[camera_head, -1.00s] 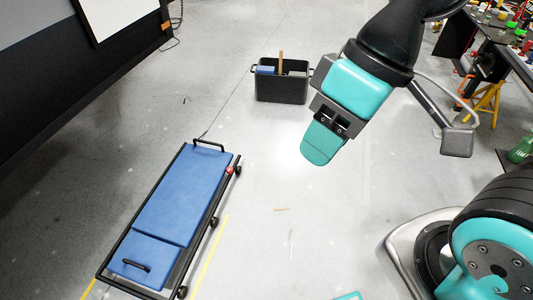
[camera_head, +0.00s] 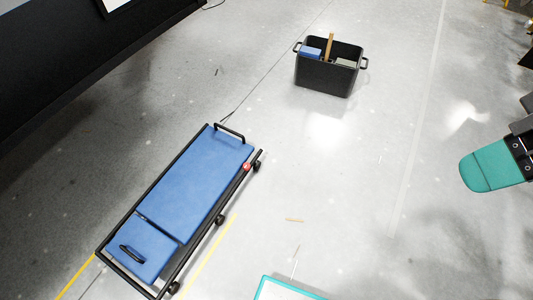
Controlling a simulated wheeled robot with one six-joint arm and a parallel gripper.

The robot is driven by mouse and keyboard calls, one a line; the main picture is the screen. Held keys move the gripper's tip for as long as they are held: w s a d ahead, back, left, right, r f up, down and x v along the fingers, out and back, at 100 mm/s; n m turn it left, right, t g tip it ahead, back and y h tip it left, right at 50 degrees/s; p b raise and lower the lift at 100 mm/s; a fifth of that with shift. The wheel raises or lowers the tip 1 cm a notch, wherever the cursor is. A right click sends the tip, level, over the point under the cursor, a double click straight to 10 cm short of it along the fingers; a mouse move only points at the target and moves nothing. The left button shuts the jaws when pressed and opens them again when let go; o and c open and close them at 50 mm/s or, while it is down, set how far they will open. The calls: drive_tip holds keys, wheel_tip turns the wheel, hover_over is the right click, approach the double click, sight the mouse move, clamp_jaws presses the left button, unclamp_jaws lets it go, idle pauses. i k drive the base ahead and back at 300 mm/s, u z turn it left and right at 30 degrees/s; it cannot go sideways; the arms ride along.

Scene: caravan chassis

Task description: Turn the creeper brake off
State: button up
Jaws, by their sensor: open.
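The creeper (camera_head: 190,183) is a low blue padded board in a black frame on black casters, lying diagonally on the floor at the left. A small red part (camera_head: 247,167), which looks like the brake, is on its right side rail near the far end. Its exact setting is too small to tell. My gripper (camera_head: 470,178) shows at the right edge with teal fingers, open, empty and well apart from the creeper. The gap between its fingers is hard to see from this angle.
A black tub (camera_head: 325,78) with a blue item and a wooden handle stands on the floor beyond the creeper. A dark vehicle side (camera_head: 70,65) runs along the upper left. The grey floor between the creeper and my gripper is mostly clear.

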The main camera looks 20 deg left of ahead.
sight(247, 167)
drive_tip(key=u, duration=0.1)
drive_tip(key=i, duration=0.7)
drive_tip(key=u, duration=0.9)
drive_tip(key=i, duration=0.5)
drive_tip(key=u, duration=0.5)
